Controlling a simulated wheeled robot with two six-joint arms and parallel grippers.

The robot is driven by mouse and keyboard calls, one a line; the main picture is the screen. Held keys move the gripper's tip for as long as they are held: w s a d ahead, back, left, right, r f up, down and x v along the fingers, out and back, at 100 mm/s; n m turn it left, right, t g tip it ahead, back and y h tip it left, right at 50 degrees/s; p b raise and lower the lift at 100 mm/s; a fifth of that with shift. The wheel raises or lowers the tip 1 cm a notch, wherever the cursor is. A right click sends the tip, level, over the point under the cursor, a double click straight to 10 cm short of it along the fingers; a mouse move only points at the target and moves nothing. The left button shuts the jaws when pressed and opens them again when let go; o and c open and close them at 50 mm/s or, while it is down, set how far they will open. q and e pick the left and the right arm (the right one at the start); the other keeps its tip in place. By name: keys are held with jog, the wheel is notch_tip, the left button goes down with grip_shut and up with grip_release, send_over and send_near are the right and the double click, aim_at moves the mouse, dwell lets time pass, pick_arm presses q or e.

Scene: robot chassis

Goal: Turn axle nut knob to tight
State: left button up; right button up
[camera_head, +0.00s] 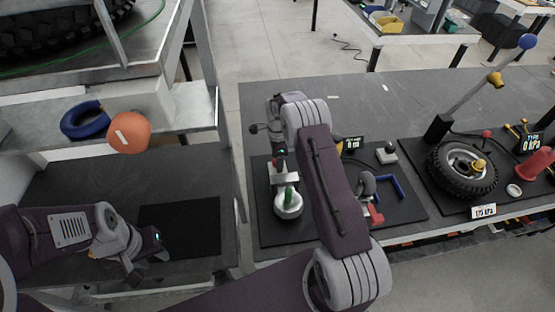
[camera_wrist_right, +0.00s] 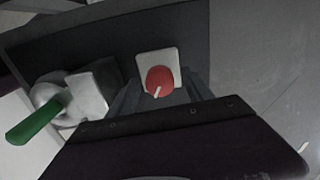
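A red round knob (camera_wrist_right: 160,80) with a white pointer sits on a pale square plate (camera_wrist_right: 158,60) in the right wrist view. I take it for the axle nut knob, but no label is readable. The grey fingers of my right gripper (camera_wrist_right: 162,98) show apart, just below the knob in the picture; contact cannot be told. In the head view my right arm hides most of this spot, and a little red (camera_head: 279,165) shows near its end. My left gripper (camera_head: 143,256) is low at the left, away from the knob; its fingers are too small to judge.
A green handle (camera_wrist_right: 34,123) on a grey fixture (camera_wrist_right: 85,95) stands beside the knob. A wheel (camera_head: 462,168) with a yellow hub piece and a lever stand at the right. A blue ring (camera_head: 84,121) and an orange object (camera_head: 129,132) are on the left shelf.

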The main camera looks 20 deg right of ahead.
notch_tip(320, 180, up, 9)
jog(key=shift+r+b, duration=0.1)
jog(key=shift+b, duration=0.35)
dwell(0.3)
